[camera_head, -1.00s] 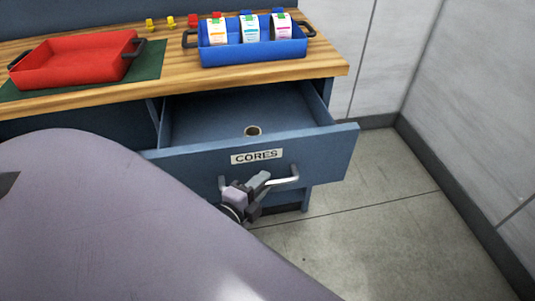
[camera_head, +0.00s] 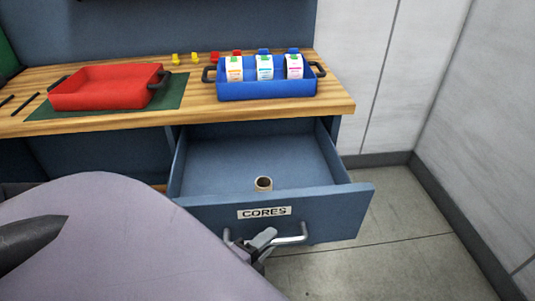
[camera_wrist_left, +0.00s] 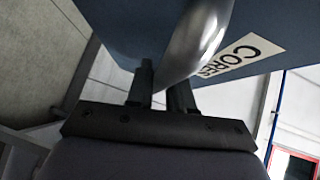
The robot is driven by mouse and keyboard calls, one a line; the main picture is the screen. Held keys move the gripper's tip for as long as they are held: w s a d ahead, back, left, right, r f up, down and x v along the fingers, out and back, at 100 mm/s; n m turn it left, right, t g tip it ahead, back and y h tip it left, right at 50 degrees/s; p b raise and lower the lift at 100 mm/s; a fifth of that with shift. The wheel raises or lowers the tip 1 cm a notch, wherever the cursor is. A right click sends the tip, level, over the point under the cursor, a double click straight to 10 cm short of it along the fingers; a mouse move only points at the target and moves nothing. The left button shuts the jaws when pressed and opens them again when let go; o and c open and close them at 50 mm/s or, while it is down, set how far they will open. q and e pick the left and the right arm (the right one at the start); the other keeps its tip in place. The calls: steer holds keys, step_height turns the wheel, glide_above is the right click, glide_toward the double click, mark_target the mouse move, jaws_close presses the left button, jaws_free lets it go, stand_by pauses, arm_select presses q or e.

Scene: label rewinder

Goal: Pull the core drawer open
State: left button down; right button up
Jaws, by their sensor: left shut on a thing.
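The blue core drawer (camera_head: 335,213) with its CORES label stands pulled well out from under the wooden bench. A single brown cardboard core (camera_head: 263,184) stands inside it. My left gripper (camera_head: 265,240) is at the metal bar handle (camera_head: 292,240) on the drawer front. In the left wrist view its two dark fingers (camera_wrist_left: 163,85) are shut on the handle (camera_wrist_left: 198,40), close to the drawer front with the CORES label (camera_wrist_left: 235,57). My right gripper is not in view.
On the bench top (camera_head: 200,101) are a red tray (camera_head: 105,98) on a green mat (camera_head: 165,104) and a blue tray (camera_head: 265,91) holding several label rolls. Small yellow and red pieces sit behind. Floor to the right is free, up to the wall (camera_head: 470,120).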

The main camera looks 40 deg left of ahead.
mark_target(268, 201)
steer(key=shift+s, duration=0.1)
arm_select(q)
steer(key=c, duration=1.1)
jaws_free()
